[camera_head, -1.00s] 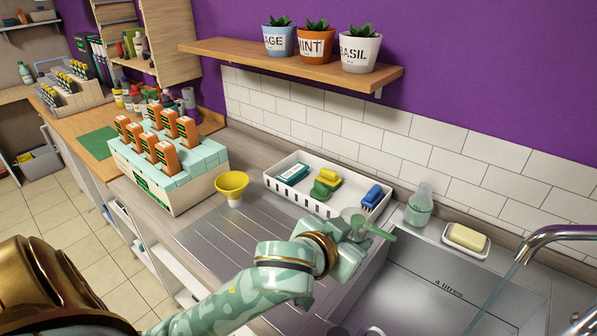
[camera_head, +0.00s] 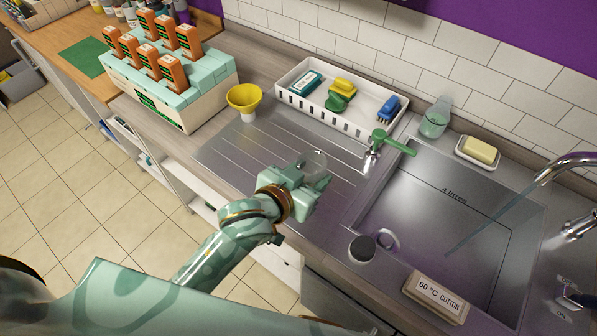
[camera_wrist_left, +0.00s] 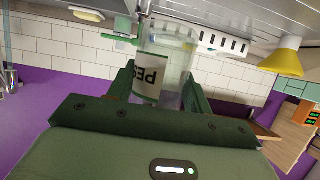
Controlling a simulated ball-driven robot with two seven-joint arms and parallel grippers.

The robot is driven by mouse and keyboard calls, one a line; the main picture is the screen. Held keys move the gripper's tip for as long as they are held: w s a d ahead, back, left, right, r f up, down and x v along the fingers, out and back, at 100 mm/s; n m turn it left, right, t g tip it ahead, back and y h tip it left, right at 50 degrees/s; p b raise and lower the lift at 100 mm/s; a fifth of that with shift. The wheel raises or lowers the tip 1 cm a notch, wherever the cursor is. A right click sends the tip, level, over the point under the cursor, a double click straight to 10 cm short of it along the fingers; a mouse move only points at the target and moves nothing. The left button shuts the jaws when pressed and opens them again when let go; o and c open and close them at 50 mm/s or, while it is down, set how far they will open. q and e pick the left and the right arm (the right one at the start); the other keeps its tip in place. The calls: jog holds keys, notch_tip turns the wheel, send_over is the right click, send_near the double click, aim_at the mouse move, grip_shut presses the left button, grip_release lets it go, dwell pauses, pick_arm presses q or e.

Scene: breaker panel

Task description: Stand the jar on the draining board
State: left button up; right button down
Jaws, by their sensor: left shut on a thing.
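The clear jar (camera_head: 314,163) has a white label with a green edge, partly readable as "PES" in the left wrist view (camera_wrist_left: 150,78). My left gripper (camera_head: 312,176) is shut on the jar, its fingers on either side of it. The gripper and jar are over the ridged steel draining board (camera_head: 245,150), left of the sink. I cannot tell whether the jar's base touches the board. The left wrist view appears upside down, with the board along its top. My right gripper is not in view.
A yellow funnel-like cup (camera_head: 245,100) stands at the board's back left. A white slotted tray (camera_head: 335,105) with brushes and sponges lies behind. A green-handled tap (camera_head: 388,143) and the sink (camera_head: 445,195) are right. The board's left part is clear.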

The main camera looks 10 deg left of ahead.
aim_at(306, 169)
pick_arm(q)
jog(key=w+f, duration=0.1)
jog(key=f, duration=0.1)
jog(key=w+a+f+b, duration=0.1)
jog(key=w+f, duration=0.1)
jog(key=w+f+b, duration=0.1)
jog(key=w, duration=0.1)
jog(key=shift+w+a+f, duration=0.15)
jog(key=shift+a+f, duration=0.25)
jog(key=f, duration=0.1)
jog(key=f+b, duration=0.1)
jog(key=f, duration=0.1)
jog(key=shift+w+a+f, duration=0.15)
jog(key=shift+w+f, duration=0.15)
jog(key=shift+w, duration=0.05)
jog(key=shift+f, duration=0.2)
jog(key=shift+r, duration=0.15)
jog(key=o, duration=1.1)
